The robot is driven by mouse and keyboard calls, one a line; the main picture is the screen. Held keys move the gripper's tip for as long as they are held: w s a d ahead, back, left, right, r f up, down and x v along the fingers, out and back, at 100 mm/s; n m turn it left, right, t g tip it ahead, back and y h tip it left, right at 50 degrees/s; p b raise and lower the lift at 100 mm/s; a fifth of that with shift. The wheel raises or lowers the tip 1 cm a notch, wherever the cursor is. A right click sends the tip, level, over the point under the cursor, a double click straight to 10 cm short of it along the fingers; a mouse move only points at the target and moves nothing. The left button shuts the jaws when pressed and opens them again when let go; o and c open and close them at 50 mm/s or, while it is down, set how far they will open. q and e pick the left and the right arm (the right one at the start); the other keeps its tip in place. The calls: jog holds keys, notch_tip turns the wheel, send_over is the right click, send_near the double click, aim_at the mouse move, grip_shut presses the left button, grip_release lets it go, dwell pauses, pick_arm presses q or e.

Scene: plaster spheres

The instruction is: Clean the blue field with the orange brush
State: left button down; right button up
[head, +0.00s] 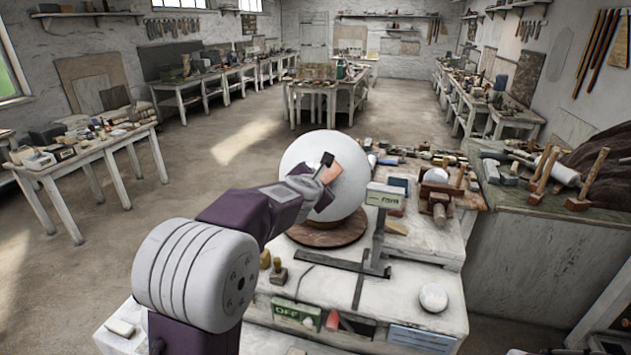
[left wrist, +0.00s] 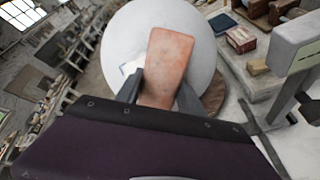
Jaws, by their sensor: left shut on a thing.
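A large white plaster sphere (head: 300,152) stands on a round wooden base (head: 330,236) on the white worktop. My left gripper (head: 324,172) is in front of the sphere and shut on a flat orange-pink block, which looks like the orange brush (head: 332,172). In the left wrist view the brush (left wrist: 168,60) stands up between the two fingers (left wrist: 158,90), with the sphere (left wrist: 118,40) close behind it. I cannot tell whether brush and sphere touch. A small pale patch with a bluish edge (left wrist: 131,66) shows left of the brush; I cannot make out a clear blue field. My right gripper is out of view.
A gauge stand with a display (head: 385,196) rises right of the sphere. A small white ball (head: 433,297), a green box marked OFF (head: 297,315) and small tools occupy the worktop's front. Mallets and tools crowd the right bench (head: 500,215). Floor to the left is open.

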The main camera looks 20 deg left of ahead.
pick_arm(q)
jog(key=shift+w+d+r+p, duration=0.25)
jog(key=shift+d+r+p, duration=0.15)
jog(key=shift+p, duration=0.2)
jog(key=shift+f, duration=0.1)
jog(key=shift+a, duration=0.1)
jog(key=shift+s+a+f+b, duration=0.2)
jog(key=shift+a+f+b, duration=0.25)
jog(key=shift+b, duration=0.45)
jog(key=shift+s+a+f+b, duration=0.1)
jog(key=shift+s+f+b, duration=0.05)
jog(key=shift+f+b, duration=0.2)
jog(key=shift+s+a, duration=0.1)
jog(key=shift+a, duration=0.05)
jog(key=shift+r, duration=0.1)
jog(key=shift+s+a+f+b, duration=0.2)
jog(key=shift+a+f+b, duration=0.1)
jog(key=shift+f+b, duration=0.2)
jog(key=shift+s+a+f+b, duration=0.15)
jog(key=shift+a+f+b, duration=0.2)
jog(key=shift+b, duration=0.25)
jog(key=shift+r, duration=0.1)
